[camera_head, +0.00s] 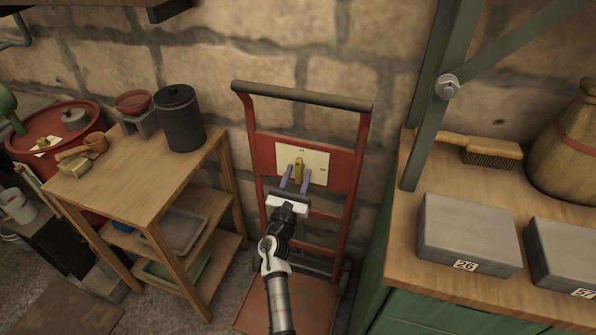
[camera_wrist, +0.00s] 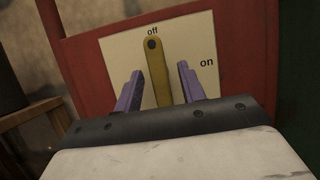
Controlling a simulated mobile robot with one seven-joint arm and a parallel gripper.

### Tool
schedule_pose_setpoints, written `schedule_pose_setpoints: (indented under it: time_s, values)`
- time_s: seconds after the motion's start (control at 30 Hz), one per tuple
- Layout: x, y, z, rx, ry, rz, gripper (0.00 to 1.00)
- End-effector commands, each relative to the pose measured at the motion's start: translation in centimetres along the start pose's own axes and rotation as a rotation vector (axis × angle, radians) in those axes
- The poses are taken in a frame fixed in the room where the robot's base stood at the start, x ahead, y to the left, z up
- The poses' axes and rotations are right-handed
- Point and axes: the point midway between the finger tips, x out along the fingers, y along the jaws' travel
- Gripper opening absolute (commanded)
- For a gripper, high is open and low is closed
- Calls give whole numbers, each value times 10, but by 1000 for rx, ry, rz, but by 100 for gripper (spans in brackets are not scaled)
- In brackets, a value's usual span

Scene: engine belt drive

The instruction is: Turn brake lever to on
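The brake lever (camera_wrist: 156,75) is a yellow bar on a cream plate (camera_wrist: 204,50) marked "off" at the top and "on" at the right. It stands nearly upright, with its upper end just under "off". The lever (camera_head: 298,170) and plate (camera_head: 318,166) also show in the head view, on the red hand-truck frame. My gripper (camera_wrist: 158,88) is open, its two purple fingers standing on either side of the lever with gaps between. In the head view my gripper (camera_head: 295,180) reaches up to the plate from below. The lever's lower end is hidden behind my gripper's body.
The red hand truck (camera_head: 365,140) leans by the stone wall. A wooden shelf table (camera_head: 135,185) with a dark canister (camera_head: 180,120) stands to the left. A green cabinet with a wooden top (camera_head: 420,265) stands close on the right, bearing grey boxes (camera_head: 468,232).

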Motion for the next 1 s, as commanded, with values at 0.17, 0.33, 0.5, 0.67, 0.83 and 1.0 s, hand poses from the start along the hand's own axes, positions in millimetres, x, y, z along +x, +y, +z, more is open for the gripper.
schedule_pose_setpoints:
  time_s: [0.17, 0.33, 0.5, 0.67, 0.83, 1.0]
  values:
    - [9, 0, 0, 0, 0, 0, 40]
    - [9, 0, 0, 1, 0, 0, 40]
    - [9, 0, 0, 1, 0, 0, 27]
    - [9, 0, 0, 1, 0, 0, 6]
    - [9, 0, 0, 3, 0, 0, 0]
    - [8, 1, -1, 29, 0, -11, 0]
